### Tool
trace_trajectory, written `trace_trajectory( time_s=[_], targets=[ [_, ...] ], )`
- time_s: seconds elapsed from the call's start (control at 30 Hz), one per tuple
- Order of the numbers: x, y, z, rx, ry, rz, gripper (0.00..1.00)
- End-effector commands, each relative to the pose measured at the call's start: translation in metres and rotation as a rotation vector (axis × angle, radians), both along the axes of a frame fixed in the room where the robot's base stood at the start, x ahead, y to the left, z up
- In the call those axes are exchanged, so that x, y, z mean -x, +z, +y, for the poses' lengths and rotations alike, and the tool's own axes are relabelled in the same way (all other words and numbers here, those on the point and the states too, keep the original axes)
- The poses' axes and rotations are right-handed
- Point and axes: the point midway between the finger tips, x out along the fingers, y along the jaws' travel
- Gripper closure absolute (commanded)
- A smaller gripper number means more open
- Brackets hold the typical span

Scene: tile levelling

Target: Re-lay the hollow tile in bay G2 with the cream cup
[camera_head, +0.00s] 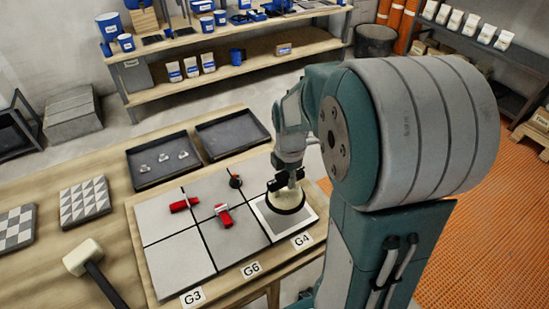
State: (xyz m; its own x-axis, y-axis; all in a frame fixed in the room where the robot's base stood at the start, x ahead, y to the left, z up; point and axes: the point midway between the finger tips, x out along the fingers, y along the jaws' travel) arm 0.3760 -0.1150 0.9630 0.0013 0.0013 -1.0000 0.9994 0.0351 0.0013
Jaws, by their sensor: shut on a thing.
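My gripper (286,182) points down over the right front of the tile board and is shut on a round cream cup (286,193) with a dark rim. The cup is at or just above a white-bordered square (306,213) behind the G4 label (302,241); I cannot tell whether it touches. Grey tiles (180,262) fill the bays to its left. Labels G6 (251,269) and G3 (193,297) stand along the front edge. No G2 label is readable, and my arm hides the board's right back part.
Two red tools (184,204) (223,216) and a small dark-and-orange item (235,181) lie on the tiles. A tray with small metallic pieces (144,179) and an empty tray (232,136) stand behind. A mallet (84,258) and patterned tiles (85,201) lie left.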

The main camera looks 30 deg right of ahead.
Motion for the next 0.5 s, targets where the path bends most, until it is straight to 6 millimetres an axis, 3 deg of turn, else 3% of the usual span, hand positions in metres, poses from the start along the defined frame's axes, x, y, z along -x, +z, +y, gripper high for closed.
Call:
trace_trajectory(
  time_s=[0.23,0.5],
  targets=[
    [0.000,-0.005,0.000,-0.001,0.000,0.002,1.00],
    [0.000,-0.031,0.000,-0.001,0.000,0.003,1.00]
  ],
)
